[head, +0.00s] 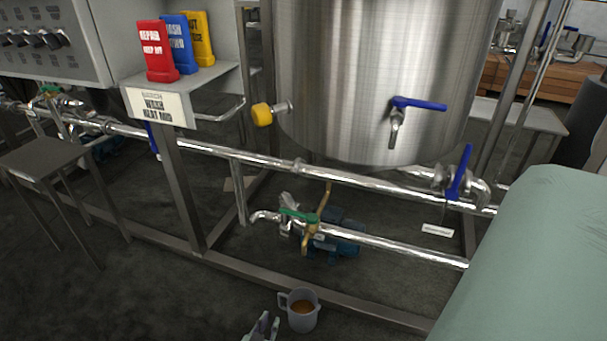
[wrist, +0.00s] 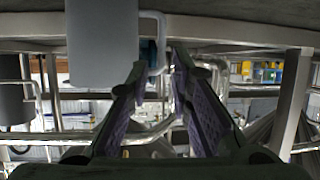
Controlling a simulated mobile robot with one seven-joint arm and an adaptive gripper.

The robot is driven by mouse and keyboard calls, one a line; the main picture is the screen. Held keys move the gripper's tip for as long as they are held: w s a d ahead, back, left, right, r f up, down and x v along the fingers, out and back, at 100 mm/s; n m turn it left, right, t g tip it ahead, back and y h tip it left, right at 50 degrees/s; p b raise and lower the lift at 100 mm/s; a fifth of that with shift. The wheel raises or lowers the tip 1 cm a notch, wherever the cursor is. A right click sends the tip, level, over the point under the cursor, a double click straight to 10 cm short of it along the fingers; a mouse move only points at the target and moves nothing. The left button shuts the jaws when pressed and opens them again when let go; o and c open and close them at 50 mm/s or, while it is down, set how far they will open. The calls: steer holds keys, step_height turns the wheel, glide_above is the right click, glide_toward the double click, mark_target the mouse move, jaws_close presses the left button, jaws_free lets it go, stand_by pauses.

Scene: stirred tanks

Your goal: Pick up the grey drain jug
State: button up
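The grey drain jug (head: 302,312) stands upright on the floor at the bottom of the head view, with brown liquid inside and its handle on the left. My gripper (head: 264,328) is just left of the jug, partly cut off by the lower edge. The wrist view looks upside down; there the jug (wrist: 101,45) is at the upper left and its handle reaches to the right. The two fingers of my gripper (wrist: 155,68) are apart, with the handle seen between or just beyond their tips. Nothing is visibly held; I cannot tell whether a finger touches the handle.
A steel frame rail (head: 345,305) runs along the floor close behind the jug. A steel tank (head: 370,80) with blue-handled valves, pipes and a pump (head: 340,232) stand beyond it. A grey stool (head: 45,155) is at left. Floor left of my gripper is clear.

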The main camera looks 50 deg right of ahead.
mark_target(281, 305)
steer(key=x, duration=0.5)
steer(key=shift+d+f, duration=0.15)
steer(key=shift+d, duration=0.2)
steer(key=shift+w+b+x, duration=0.25)
steer(key=shift+b+x, duration=0.35)
steer(key=shift+x, duration=2.3)
steer(key=shift+a, duration=0.1)
steer(key=shift+c, duration=0.5)
jaws_close()
